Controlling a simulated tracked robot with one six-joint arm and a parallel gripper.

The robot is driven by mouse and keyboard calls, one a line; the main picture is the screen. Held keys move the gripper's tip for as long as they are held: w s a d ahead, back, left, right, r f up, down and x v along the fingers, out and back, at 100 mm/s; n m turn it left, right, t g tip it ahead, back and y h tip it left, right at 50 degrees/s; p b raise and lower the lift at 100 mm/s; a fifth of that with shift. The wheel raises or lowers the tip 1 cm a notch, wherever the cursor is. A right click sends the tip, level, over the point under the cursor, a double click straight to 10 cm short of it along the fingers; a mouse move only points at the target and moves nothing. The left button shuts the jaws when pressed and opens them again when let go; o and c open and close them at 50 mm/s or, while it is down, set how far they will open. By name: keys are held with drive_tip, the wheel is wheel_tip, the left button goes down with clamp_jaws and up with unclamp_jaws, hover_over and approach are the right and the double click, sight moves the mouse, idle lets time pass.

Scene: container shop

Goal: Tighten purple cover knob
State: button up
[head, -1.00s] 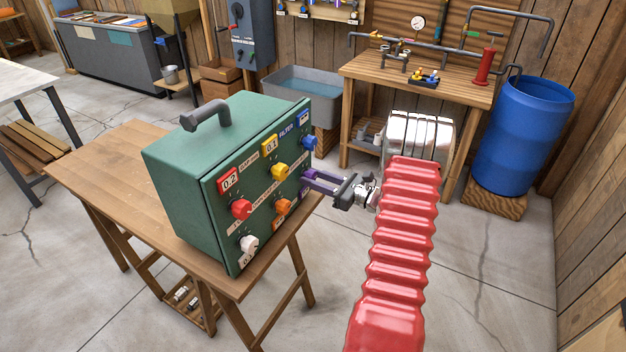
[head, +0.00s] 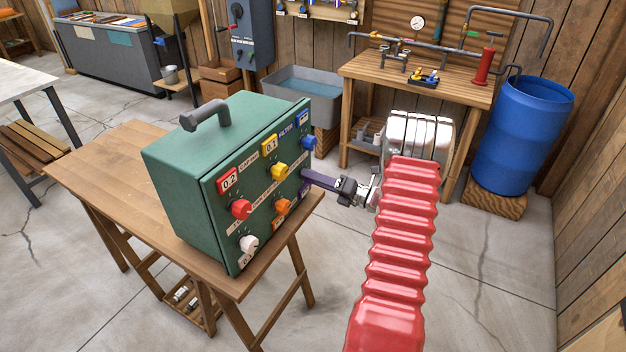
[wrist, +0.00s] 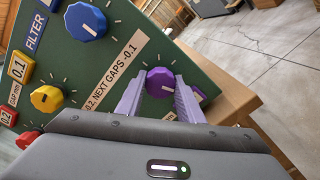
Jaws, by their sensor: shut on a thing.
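The purple knob (wrist: 160,82) sits on the front panel of the green box (head: 160,165), near its right edge. My gripper (head: 306,176) reaches the panel from the right. In the wrist view its two purple fingers (wrist: 160,95) lie on either side of the purple knob and are shut on it. The knob's white pointer line is visible in the wrist view. In the head view the fingers hide the knob.
The panel also holds a blue knob (wrist: 86,21), a yellow knob (wrist: 46,98), a red knob (head: 241,209), an orange knob (head: 283,207) and a white knob (head: 249,244). The box stands on a wooden table (head: 110,165). A blue barrel (head: 520,135) stands at the right.

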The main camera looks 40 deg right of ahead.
drive_tip(key=shift+f+m, duration=0.15)
drive_tip(key=shift+m, duration=2.15)
drive_tip(key=o, duration=1.1)
drive_tip(key=v, duration=1.3)
drive_tip(key=shift+s+d, duration=0.1)
drive_tip(key=shift+s, duration=0.3)
